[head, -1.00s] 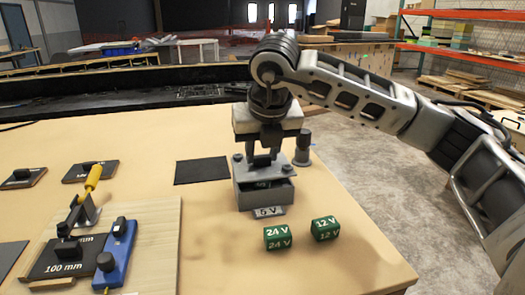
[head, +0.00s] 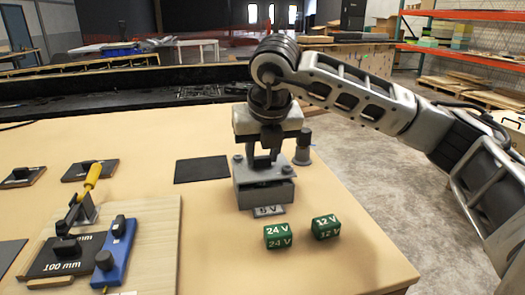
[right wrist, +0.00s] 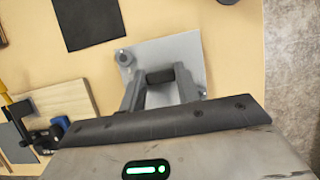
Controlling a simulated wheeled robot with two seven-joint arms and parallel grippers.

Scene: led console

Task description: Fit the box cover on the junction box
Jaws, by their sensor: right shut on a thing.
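The grey junction box (head: 263,195) stands on the table, with a small voltage label plate (head: 268,211) at its front foot. The grey box cover (head: 277,174) lies over the box's top, with no clear gap showing; I cannot tell if it is fully seated. My right gripper (head: 263,162) points down, shut on the cover's dark handle. In the right wrist view the fingers (right wrist: 160,88) grip the handle above the flat cover (right wrist: 178,47), with a round screw head at its corner. The box interior is hidden. My left gripper is out of view.
Green 24 V (head: 277,236) and 12 V (head: 325,227) blocks sit in front of the box. A dark mat (head: 202,170) lies to its left. A wooden board (head: 160,240) carries a yellow-handled clamp (head: 92,180) and a blue tool (head: 116,250). A grey post (head: 302,150) stands behind right.

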